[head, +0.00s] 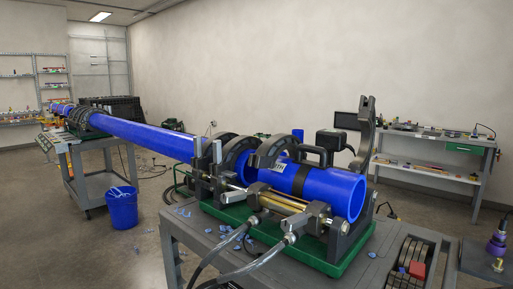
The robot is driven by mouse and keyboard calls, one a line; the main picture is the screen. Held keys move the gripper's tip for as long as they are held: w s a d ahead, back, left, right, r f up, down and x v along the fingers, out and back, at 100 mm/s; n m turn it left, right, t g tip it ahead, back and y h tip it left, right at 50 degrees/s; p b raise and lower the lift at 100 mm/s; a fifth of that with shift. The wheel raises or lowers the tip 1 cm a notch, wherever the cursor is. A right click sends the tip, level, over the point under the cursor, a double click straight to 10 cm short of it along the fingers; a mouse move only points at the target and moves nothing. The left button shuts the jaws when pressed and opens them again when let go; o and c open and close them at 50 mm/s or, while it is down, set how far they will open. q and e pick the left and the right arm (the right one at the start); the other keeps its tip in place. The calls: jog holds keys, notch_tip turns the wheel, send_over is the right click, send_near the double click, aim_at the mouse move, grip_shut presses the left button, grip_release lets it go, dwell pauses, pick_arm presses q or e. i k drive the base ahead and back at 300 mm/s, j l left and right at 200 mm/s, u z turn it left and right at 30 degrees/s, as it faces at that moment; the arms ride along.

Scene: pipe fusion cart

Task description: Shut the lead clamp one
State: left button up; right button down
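A blue pipe (330,187) lies in the fusion machine on the cart. At its near end, a dark grey clamp half (365,138) stands raised behind the pipe, swung open. Its lower half (340,228) is below the pipe end. Two more dark clamp arcs (272,150) and (236,150) curve over the pipe further along. I cannot tell which clamp is the lead clamp one. Neither of my grippers shows in the head view.
The machine sits on a green base (305,240) on a grey cart (190,240). Black hoses (245,268) hang over the front. Blue shavings lie around. A blue bucket (121,207) stands on the floor. A workbench (425,150) stands against the back wall.

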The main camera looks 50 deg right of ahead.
aim_at(266, 156)
jog(key=i+z, duration=0.25)
jog(key=z, duration=0.15)
jog(key=i+j+z, duration=0.1)
jog(key=i+z, duration=0.25)
jog(key=i+j+z, duration=0.1)
jog(key=z, duration=0.3)
jog(key=j, duration=0.05)
